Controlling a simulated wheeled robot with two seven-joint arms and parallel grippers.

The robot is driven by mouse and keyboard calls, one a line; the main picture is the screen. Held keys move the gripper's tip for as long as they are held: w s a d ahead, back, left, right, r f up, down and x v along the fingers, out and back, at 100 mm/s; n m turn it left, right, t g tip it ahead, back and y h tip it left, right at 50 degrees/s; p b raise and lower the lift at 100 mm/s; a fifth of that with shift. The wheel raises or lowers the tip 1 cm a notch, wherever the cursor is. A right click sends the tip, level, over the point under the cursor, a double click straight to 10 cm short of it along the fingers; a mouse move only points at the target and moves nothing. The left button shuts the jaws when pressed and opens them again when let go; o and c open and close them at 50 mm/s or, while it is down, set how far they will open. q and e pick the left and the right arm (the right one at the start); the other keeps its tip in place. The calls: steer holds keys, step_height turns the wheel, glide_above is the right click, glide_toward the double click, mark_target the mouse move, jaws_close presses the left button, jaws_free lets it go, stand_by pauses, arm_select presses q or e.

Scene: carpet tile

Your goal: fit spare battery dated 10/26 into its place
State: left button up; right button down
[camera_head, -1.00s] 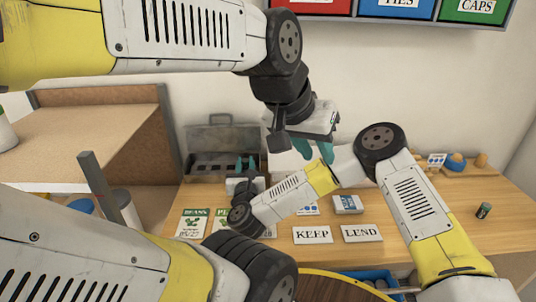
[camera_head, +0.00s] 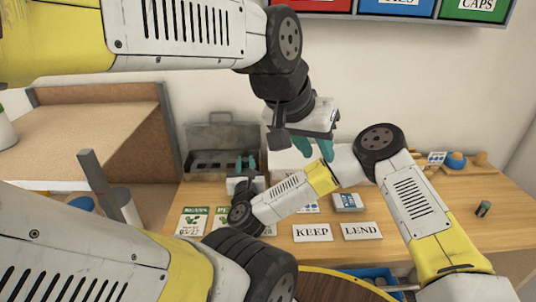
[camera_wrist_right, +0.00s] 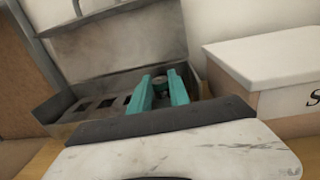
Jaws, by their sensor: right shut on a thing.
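My right gripper (camera_head: 245,163) is at the front of an open grey metal case (camera_head: 223,137). In the right wrist view its teal fingers (camera_wrist_right: 160,92) are shut on a small dark round-ended thing (camera_wrist_right: 160,83), seemingly a battery; its date cannot be read. The case (camera_wrist_right: 85,112) shows a row of dark slots behind and left of the fingers. Whether the held thing touches the case is unclear. My left gripper (camera_head: 313,147) hangs open and empty above the table, right of the case. Another dark and green battery-like cylinder (camera_head: 483,208) lies at the table's right.
A white-lidded box (camera_wrist_right: 265,62) stands right of the case. KEEP (camera_head: 312,232) and LEND (camera_head: 362,231) cards, seed packets (camera_head: 192,221) and a blue-and-white box (camera_head: 347,202) lie on the table. A blue bin (camera_head: 372,277) is at the front. My right forearm crosses the middle.

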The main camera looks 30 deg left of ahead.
steer(key=c, duration=1.1)
jaws_free()
steer(key=shift+c, duration=0.2)
steer(key=shift+s, duration=0.15)
